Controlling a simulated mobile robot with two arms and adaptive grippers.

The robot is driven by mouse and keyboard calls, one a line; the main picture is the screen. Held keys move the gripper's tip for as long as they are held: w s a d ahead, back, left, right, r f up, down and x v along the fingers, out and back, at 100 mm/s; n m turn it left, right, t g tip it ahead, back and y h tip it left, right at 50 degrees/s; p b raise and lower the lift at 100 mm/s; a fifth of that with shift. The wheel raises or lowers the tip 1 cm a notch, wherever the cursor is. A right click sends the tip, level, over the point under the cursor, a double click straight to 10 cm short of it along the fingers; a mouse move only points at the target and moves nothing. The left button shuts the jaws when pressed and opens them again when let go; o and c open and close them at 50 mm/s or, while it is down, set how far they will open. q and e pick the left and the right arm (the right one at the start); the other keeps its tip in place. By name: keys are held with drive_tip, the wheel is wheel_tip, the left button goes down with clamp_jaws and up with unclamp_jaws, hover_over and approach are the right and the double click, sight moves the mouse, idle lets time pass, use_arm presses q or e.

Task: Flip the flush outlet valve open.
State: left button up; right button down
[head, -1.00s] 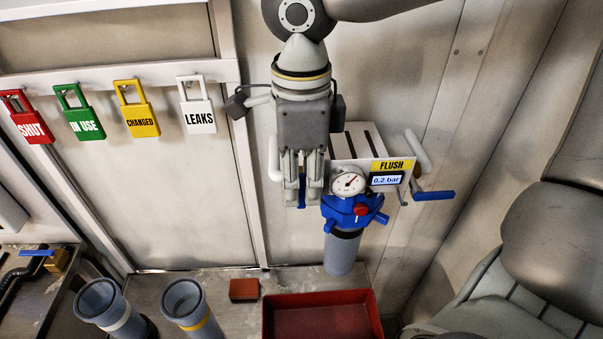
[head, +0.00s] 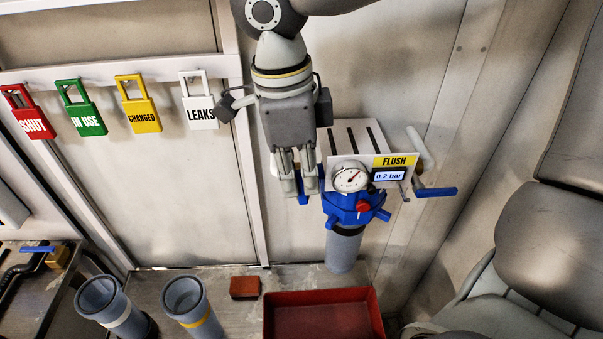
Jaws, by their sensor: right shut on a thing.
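The flush filter unit has a blue head (head: 345,208), a grey bowl (head: 343,250), a round gauge (head: 350,178) and a "FLUSH" plate (head: 395,161) with a display reading 0.2 bar. A blue lever (head: 437,192) at its right side points right, roughly level. My right gripper (head: 299,192) reaches down at the unit's left side, shut on a left-hand blue lever (head: 302,199), which is mostly hidden by the fingers. I cannot tell from labels which lever is the outlet valve. My left gripper is not in view.
A red tray (head: 322,312), a red-brown block (head: 245,287) and two grey cups (head: 190,306) stand below. A grey seat (head: 550,240) is at the right.

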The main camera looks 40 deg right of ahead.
idle(0.3)
drive_tip(key=c, duration=1.6)
unclamp_jaws()
drive_tip(key=shift+o, duration=0.2)
wheel_tip(320, 180, up, 8)
drive_tip(key=shift+w+a+f, duration=0.25)
drive_tip(key=shift+w+a, duration=0.05)
drive_tip(key=shift+a, duration=0.15)
